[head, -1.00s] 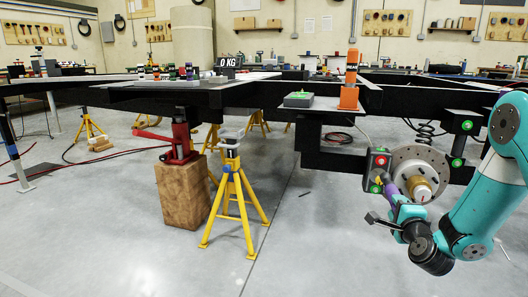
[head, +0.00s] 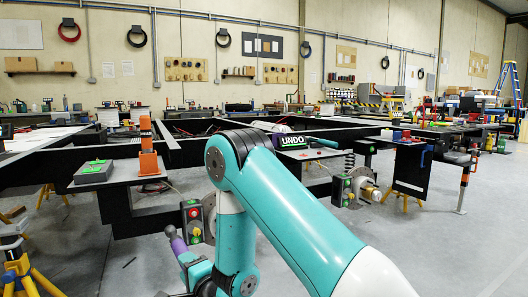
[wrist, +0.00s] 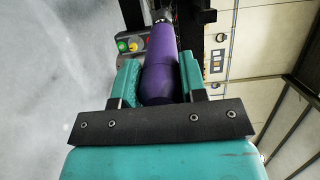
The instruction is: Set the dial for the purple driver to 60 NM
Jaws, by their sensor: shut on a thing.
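The purple driver shows in the wrist view (wrist: 160,62), its body running up and away between my fingers. In the head view only a small purple part of it (head: 178,243) shows, left of my arm. My gripper (wrist: 159,80) is shut around the driver, one teal finger on each side. In the head view my gripper (head: 190,264) is low, left of centre, partly hidden by my arm. I cannot make out a torque dial or a 60 NM mark in either view.
A button box (head: 193,222) with red and green buttons is just above the driver, beside a partly hidden brake disc (head: 209,215). The black chassis frame (head: 150,222) is behind. A second hub (head: 368,190) is to the right. Bare floor (head: 440,255) lies at the lower right.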

